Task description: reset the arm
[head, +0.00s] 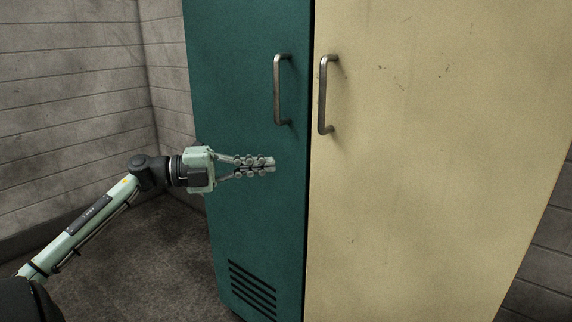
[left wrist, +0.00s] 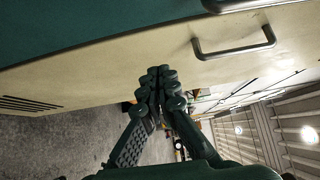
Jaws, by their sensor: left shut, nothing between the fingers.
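My left arm comes in from the lower left in the head view, stretched out and bent at the wrist. My left gripper (head: 270,164) is shut and empty, in front of the green cabinet door (head: 235,85) and below its handle. In the left wrist view the fingers of my left gripper (left wrist: 160,75) are together with nothing between them. The green door's handle (head: 278,90) is free of the gripper. My right gripper is in neither view.
A cream cabinet door (head: 430,150) with its own handle (head: 324,95) stands right of the green one; both look closed. Vent slots (head: 252,290) sit low on the green door. A block wall (head: 70,110) stands at the left. The floor (head: 150,265) below the arm looks clear.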

